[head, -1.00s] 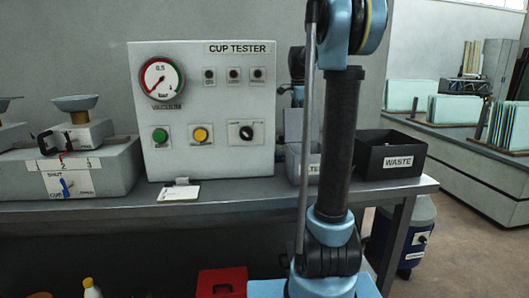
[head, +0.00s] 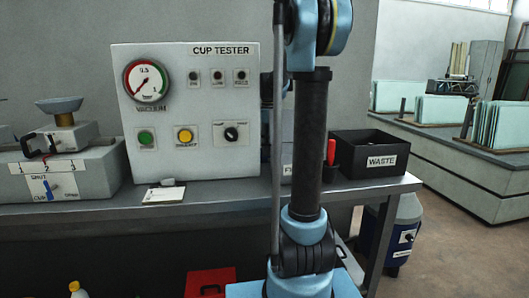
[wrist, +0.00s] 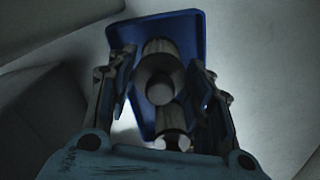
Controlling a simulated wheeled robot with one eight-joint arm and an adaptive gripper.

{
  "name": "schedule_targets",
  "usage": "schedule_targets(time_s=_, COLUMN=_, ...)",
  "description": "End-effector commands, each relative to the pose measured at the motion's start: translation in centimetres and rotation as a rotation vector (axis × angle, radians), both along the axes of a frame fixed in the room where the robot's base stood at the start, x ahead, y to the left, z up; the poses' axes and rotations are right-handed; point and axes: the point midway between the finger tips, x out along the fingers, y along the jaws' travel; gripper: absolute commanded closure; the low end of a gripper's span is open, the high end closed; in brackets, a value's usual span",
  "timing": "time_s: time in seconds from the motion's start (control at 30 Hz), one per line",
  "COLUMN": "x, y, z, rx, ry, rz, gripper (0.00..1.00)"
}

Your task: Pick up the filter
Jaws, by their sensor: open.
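In the wrist view my gripper (wrist: 165,85) is open, with one finger on each side of two grey cylindrical pieces. The upper cylinder (wrist: 160,74) shows a round end; the lower one (wrist: 171,122) is partly hidden. They may be filters, but I cannot tell for sure. Behind them is a blue tray-like thing (wrist: 181,24). I cannot tell whether the fingers touch the cylinders. In the head view a grey bin (head: 287,168) with a label starting with F stands mostly hidden behind my arm. My gripper is hidden in the head view.
The bench (head: 230,200) carries the cup tester panel (head: 165,110), a black WASTE bin (head: 345,150) and, at left, a grey fixture (head: 60,178) with a cup on top. A red upright thing (head: 331,152) shows beside the WASTE bin. A blue container (head: 404,235) stands on the floor.

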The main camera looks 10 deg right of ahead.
Motion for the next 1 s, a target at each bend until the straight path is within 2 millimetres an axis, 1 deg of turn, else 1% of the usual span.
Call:
schedule_targets(time_s=0.03, x=0.0, y=0.0, z=-0.7, rx=0.0, ry=0.0, rz=0.0, gripper=0.53)
schedule_targets(time_s=0.1, x=0.0, y=0.0, z=-1.5, rx=0.0, ry=0.0, rz=0.0, gripper=0.53)
schedule_targets(time_s=0.2, x=0.0, y=0.0, z=-2.1, rx=0.0, ry=0.0, rz=0.0, gripper=0.53)
schedule_targets(time_s=0.47, x=0.0, y=0.0, z=-2.4, rx=0.0, ry=0.0, rz=0.0, gripper=0.53)
schedule_targets(time_s=0.5, x=0.0, y=0.0, z=-2.4, rx=0.0, ry=0.0, rz=0.0, gripper=0.58)
schedule_targets(time_s=0.53, x=0.0, y=0.0, z=-2.4, rx=0.0, ry=-0.001, rz=0.0, gripper=0.64)
schedule_targets(time_s=0.63, x=0.0, y=0.0, z=-2.4, rx=0.0, ry=-0.001, rz=0.0, gripper=0.87)
schedule_targets(time_s=0.67, x=0.0, y=0.0, z=-2.4, rx=0.0, ry=-0.001, rz=0.0, gripper=0.89)
schedule_targets(time_s=1.0, x=0.0, y=0.0, z=-2.2, rx=0.0, ry=-0.001, rz=0.0, gripper=0.89)
